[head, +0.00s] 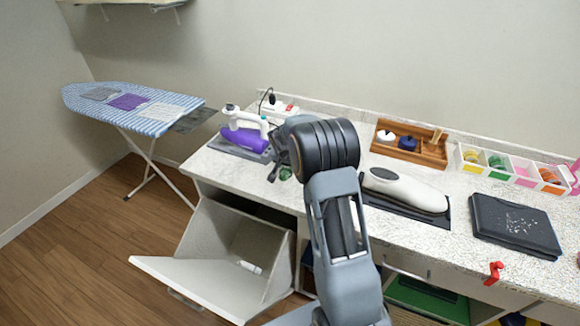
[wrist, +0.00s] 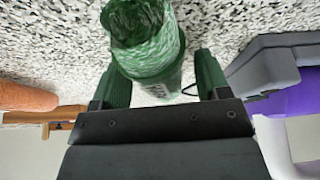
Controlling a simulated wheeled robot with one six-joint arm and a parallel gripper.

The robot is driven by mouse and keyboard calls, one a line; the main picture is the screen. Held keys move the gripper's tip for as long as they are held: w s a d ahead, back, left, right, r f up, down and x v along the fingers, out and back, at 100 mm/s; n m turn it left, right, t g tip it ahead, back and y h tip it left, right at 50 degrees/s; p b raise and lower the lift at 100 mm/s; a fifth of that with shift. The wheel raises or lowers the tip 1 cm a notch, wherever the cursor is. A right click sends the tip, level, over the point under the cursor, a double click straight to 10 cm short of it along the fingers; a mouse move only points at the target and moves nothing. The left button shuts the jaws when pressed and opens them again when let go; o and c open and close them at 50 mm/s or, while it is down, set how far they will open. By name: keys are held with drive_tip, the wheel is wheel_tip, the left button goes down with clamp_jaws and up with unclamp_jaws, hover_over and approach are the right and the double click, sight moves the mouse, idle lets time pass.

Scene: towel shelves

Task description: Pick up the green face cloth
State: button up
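A green, round, streaked thing (wrist: 150,40) stands out between the fingers in the wrist view. I cannot tell whether it is the green face cloth. My gripper (wrist: 165,78) has its two fingers apart, one on each side of this thing. A gap shows on the right finger's side; contact on the left is unclear. In the head view my gripper (head: 279,170) is low over the counter, partly hidden by my arm, with a small bit of green (head: 285,174) under it. No other clear green cloth shows.
The speckled counter (head: 330,215) holds a purple and white iron (head: 245,138) close left of my gripper, a wooden box (head: 415,146) and a white device (head: 405,190) to the right. An open bin door (head: 205,285) juts out below. An ironing board (head: 130,105) stands left.

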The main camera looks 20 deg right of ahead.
drive_tip(key=c, duration=0.8)
drive_tip(key=shift+r, duration=0.1)
